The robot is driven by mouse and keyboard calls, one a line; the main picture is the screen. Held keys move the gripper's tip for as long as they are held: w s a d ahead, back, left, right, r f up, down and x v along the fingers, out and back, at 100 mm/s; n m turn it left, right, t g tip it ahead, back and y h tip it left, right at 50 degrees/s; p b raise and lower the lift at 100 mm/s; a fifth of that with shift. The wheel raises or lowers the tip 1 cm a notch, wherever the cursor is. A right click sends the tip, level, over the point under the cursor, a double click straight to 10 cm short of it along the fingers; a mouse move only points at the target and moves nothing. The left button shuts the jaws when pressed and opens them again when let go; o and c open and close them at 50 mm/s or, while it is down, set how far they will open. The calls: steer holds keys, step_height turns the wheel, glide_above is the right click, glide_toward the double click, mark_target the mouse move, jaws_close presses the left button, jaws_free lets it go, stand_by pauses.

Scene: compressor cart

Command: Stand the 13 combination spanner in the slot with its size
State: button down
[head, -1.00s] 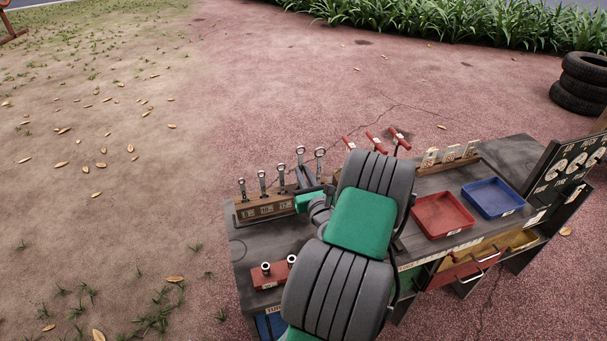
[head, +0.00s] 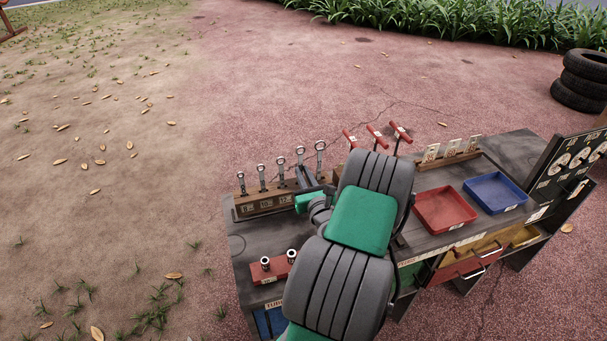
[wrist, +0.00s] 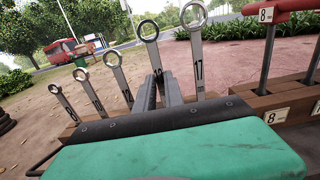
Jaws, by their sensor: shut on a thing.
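The spanner in my grip (wrist: 147,32) stands upright with its ring up, in line with the others. Its size mark is partly hidden by my fingers. In the head view its ring (head: 300,151) is fourth from the left in the wooden spanner rack (head: 250,209). My gripper (wrist: 158,88) is shut on its shank. My arm and gripper hide its lower end and its slot label, so I cannot tell how deep it sits. To its right stands the larger spanner marked 17 (wrist: 197,65).
Several smaller spanners (head: 262,176) stand to the left in the rack. Red T-handled tools (head: 377,131) stand behind my arm. A red block with two sockets (head: 267,269) lies in front. A red tray (head: 444,211) and a blue tray (head: 495,194) are at right.

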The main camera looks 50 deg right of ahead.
steer(key=shift+f+b, duration=0.6)
steer(key=shift+f, duration=0.2)
steer(key=c, duration=1.4)
jaws_free()
steer(key=shift+o, duration=0.2)
steer(key=b+v, duration=0.3)
steer(key=v, duration=0.4)
steer(key=shift+s, duration=0.4)
steer(key=shift+a, duration=0.15)
